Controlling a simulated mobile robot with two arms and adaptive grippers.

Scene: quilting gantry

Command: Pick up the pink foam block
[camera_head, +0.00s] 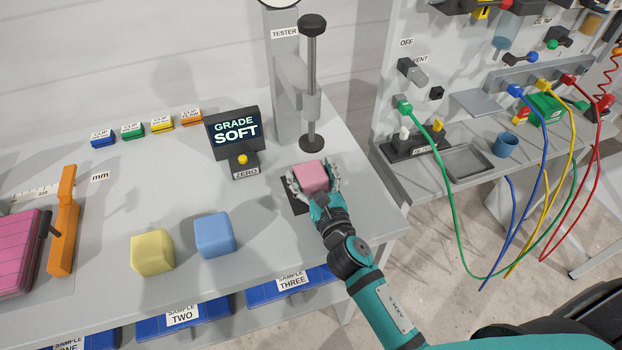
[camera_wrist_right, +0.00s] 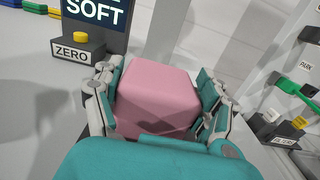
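The pink foam block (camera_head: 312,176) is at the foot of the tester, over a dark plate (camera_head: 292,198). My right gripper (camera_head: 315,182) has its fingers on both sides of the block. In the right wrist view the pink block (camera_wrist_right: 158,98) fills the space between the fingers of my right gripper (camera_wrist_right: 160,95). The fingers are very near or touching its sides; I cannot tell whether they press on it. The block's underside is hidden, so I cannot tell if it rests on the plate. My left gripper is not in view.
A display (camera_head: 233,130) reads "GRADE SOFT", with a ZERO button (camera_head: 243,160) below. Blue (camera_head: 215,235) and yellow (camera_head: 152,252) blocks stand left on the table. A panel with cables (camera_head: 470,130) is at right.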

